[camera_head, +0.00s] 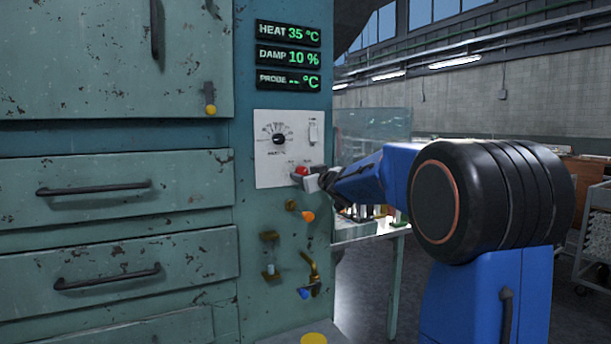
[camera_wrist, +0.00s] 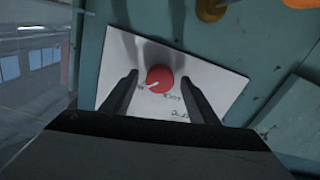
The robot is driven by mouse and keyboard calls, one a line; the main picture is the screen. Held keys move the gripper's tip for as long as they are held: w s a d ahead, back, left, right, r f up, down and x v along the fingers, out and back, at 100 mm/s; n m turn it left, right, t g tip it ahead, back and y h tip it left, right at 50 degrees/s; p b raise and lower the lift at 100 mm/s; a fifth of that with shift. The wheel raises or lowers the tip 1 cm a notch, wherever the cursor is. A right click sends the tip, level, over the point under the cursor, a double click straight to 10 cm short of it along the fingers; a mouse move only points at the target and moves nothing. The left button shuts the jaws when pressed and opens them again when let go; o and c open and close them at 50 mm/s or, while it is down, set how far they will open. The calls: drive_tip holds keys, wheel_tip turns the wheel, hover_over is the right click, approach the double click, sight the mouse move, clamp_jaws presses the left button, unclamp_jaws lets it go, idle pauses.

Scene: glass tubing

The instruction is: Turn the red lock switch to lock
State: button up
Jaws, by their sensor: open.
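The red lock switch (camera_head: 301,170) is a round red knob low on a white control plate (camera_head: 262,160) on the teal cabinet front. In the wrist view the red knob (camera_wrist: 160,78) has a pale pointer mark at its lower left, with small lettering too blurred to read surely. My gripper (camera_head: 306,180) is at the knob in the head view and partly covers the plate's lower right. In the wrist view my gripper (camera_wrist: 157,88) is open, with one finger on each side of the knob and a gap to both.
A black dial (camera_head: 279,139) and a white rocker switch (camera_head: 313,132) sit above on the plate. Below are an orange-handled valve (camera_head: 307,216) and a blue-tipped brass valve (camera_head: 304,292). Green displays (camera_head: 288,58) hang above. Drawers with dark handles (camera_head: 100,188) are left.

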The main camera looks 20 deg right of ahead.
drive_tip(key=c, duration=1)
drive_tip(key=shift+c, duration=0.2)
drive_tip(key=shift+n, duration=0.4)
drive_tip(key=n, duration=0.3)
drive_tip(key=shift+n, duration=0.3)
drive_tip(key=n, duration=0.4)
drive_tip(key=shift+n, duration=0.3)
drive_tip(key=n, duration=0.4)
drive_tip(key=shift+n, duration=0.3)
drive_tip(key=shift+f+n, duration=0.1)
drive_tip(key=shift+n, duration=2.1)
